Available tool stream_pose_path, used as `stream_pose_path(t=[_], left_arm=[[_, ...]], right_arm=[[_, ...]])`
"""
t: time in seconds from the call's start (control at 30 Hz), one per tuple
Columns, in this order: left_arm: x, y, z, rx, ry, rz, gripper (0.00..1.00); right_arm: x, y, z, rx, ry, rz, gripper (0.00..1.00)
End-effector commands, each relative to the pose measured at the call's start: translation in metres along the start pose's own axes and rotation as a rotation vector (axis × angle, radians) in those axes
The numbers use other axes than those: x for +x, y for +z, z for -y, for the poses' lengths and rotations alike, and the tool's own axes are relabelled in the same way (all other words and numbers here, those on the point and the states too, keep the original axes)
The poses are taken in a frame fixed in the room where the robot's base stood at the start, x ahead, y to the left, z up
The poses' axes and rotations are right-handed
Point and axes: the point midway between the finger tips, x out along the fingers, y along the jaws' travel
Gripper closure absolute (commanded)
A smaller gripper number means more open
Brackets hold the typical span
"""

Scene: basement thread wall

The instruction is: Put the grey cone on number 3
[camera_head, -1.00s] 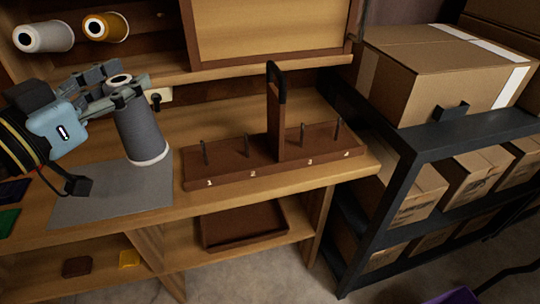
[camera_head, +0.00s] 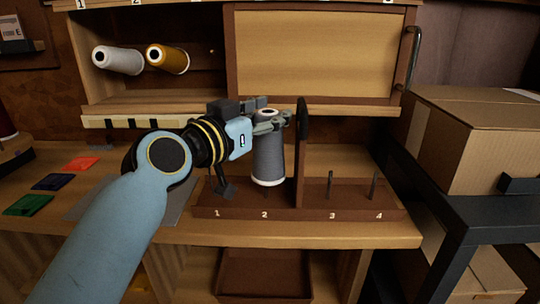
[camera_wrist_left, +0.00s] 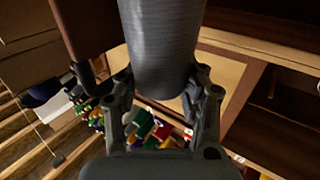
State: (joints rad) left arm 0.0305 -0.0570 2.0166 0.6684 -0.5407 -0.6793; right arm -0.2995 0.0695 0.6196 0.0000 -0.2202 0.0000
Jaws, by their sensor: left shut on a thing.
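The grey cone (camera_head: 269,150) is a tall grey thread spool with a pale base, held upright. My left gripper (camera_head: 270,122) is shut on its upper part. The cone also fills the upper middle of the left wrist view (camera_wrist_left: 162,45), between the two fingers (camera_wrist_left: 160,100). The brown rack (camera_head: 300,213) has a tall middle post with a dark handle and numbers 1 to 4 along its front. The cone is in front of the rack's left half, over number 2 (camera_head: 265,215) in the picture. Number 3 (camera_head: 332,215) has a bare pin (camera_head: 330,184). My right gripper is out of view.
The rack's middle post (camera_head: 301,150) stands just right of the cone. Number 4's pin (camera_head: 374,186) is bare. White (camera_head: 118,60) and gold (camera_head: 167,59) spools sit on the upper shelf. A cardboard box (camera_head: 480,140) stands at right. Coloured cards lie at left.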

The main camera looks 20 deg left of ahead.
Motion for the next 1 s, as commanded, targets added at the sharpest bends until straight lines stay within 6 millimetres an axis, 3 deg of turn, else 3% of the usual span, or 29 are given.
stream_pose_path(t=[0.27,0.7,0.73,0.9,1.0], left_arm=[[0.0,0.046,-0.001,-0.002,0.0,0.001,1.0],[0.0,0.052,-0.001,0.0,0.0,-0.001,1.0],[0.0,0.052,-0.001,0.0,0.0,0.0,0.58],[0.0,0.051,-0.001,0.0,0.0,0.0,0.37],[0.0,0.051,-0.001,0.0,0.0,0.0,0.37]], right_arm=[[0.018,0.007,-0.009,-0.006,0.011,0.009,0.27],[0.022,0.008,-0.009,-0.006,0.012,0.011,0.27],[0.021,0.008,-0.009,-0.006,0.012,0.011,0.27],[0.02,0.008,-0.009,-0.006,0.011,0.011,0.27],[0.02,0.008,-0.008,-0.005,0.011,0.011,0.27]])
